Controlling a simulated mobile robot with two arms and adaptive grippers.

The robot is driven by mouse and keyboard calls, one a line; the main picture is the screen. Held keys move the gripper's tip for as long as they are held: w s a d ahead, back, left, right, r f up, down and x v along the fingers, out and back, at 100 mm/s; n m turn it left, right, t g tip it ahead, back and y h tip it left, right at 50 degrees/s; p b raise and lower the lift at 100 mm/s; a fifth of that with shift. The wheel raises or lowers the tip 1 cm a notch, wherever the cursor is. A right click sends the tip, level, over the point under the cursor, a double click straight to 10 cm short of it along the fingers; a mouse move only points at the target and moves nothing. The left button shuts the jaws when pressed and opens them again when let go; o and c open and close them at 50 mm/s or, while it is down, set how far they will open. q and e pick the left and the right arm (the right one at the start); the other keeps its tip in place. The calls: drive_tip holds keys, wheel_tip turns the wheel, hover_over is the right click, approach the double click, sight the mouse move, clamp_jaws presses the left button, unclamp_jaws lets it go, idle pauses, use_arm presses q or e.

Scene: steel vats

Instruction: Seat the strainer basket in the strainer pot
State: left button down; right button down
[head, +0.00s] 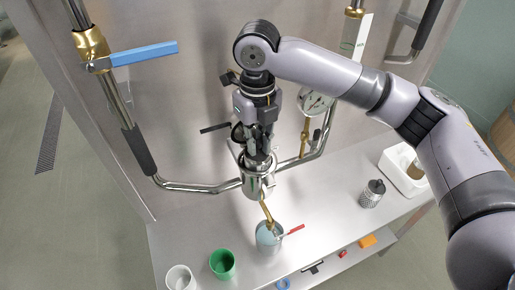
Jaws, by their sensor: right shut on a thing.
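The strainer pot (255,187) is a shiny steel cylinder set in the bent pipe line, in the middle of the head view. My right gripper (258,160) comes down from above and is at the pot's mouth. It is shut on what appears to be the strainer basket. The held basket is almost wholly hidden by the fingers and the pot, so I cannot tell how deep it sits. My left gripper is not in view.
A perforated metal cylinder with a black top (372,194) stands on the bench (325,205), right of the pot. A white bin (400,172) is behind it. Below the pot are a blue-grey container (268,240), a green cup (222,264) and a white cup (180,278). A blue-handled valve (140,54) is upper left.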

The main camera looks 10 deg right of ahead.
sight(258, 153)
wheel_tip(258, 153, down, 3)
drive_tip(key=shift+r+p, duration=0.1)
drive_tip(key=shift+p, duration=0.45)
drive_tip(key=shift+f, duration=0.6)
drive_tip(key=c, duration=1.9)
unclamp_jaws()
